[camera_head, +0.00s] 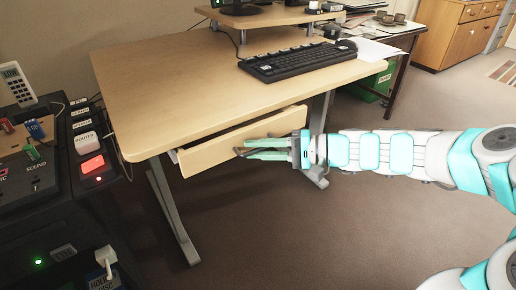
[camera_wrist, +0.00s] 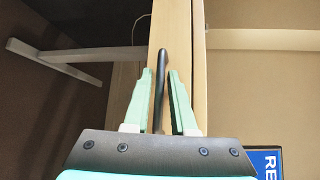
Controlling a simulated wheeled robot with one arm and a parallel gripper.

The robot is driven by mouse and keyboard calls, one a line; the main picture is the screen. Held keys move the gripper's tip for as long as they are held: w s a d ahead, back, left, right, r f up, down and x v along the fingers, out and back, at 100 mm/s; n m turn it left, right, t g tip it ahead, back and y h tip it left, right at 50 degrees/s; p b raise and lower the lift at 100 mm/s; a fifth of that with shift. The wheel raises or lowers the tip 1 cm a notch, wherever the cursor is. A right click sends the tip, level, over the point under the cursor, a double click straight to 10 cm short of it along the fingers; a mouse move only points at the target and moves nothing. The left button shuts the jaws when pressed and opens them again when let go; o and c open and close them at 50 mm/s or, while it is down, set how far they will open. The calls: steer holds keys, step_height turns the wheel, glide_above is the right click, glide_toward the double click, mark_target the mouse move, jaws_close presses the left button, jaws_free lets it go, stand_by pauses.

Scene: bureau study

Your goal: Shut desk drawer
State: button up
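The wooden desk (camera_head: 200,85) has a drawer (camera_head: 220,152) under its top. The drawer stands partly out, with its pale wood front facing my arm. My gripper (camera_head: 248,149) is at the drawer front in the head view. In the wrist view its two green fingers (camera_wrist: 161,75) lie on either side of the dark bar handle (camera_wrist: 162,62), with a gap visible on both sides. The gripper is open around the handle and not closed on it. The drawer's inside is hidden.
A keyboard (camera_head: 297,62) and a monitor stand (camera_head: 270,18) are on the desk. A dark cabinet with a router and switches (camera_head: 85,140) stands at the left. A grey desk leg (camera_head: 175,212) is below the drawer. The carpet in front is clear.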

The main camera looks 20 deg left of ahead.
steer(key=shift+c, duration=0.3)
jaws_close()
stand_by(1.1)
